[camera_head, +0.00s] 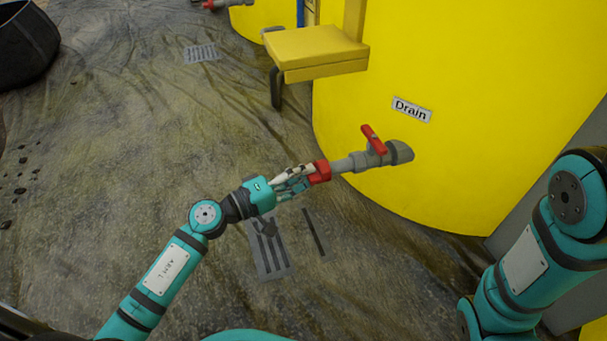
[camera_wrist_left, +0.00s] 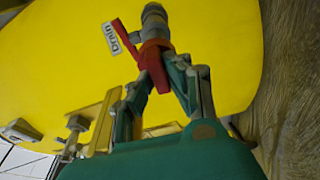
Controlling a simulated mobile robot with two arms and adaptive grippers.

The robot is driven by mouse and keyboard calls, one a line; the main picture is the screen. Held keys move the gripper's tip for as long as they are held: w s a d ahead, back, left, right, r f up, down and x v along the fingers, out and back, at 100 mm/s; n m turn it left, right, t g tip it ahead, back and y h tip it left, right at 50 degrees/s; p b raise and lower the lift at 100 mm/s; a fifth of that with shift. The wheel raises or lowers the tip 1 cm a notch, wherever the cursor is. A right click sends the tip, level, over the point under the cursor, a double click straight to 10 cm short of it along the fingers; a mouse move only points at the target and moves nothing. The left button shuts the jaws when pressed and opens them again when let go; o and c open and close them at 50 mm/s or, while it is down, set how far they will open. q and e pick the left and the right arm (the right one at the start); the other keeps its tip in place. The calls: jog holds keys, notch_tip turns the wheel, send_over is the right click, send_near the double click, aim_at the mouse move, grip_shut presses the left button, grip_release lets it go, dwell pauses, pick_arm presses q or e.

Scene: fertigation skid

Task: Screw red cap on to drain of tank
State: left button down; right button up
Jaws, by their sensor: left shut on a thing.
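The red cap (camera_head: 320,172) is between the fingers of my left gripper (camera_head: 311,176), which is shut on it. The cap sits at the open end of the grey drain pipe (camera_head: 346,164), in line with it and seemingly touching; I cannot tell whether the threads are engaged. The pipe comes out of the yellow tank (camera_head: 470,90) below a "Drain" label (camera_head: 411,110) and has a red valve handle (camera_head: 373,139). In the left wrist view, the red cap (camera_wrist_left: 154,62) shows between the fingertips, with the pipe behind it. My right gripper is out of view.
A yellow step (camera_head: 318,55) juts out above and left of the drain. Floor grates (camera_head: 270,250) lie below the gripper. A black container (camera_head: 25,45) stands far left. The floor left of the tank is mostly clear.

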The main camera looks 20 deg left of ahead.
pick_arm(q)
jog(key=c, duration=0.7)
grip_release()
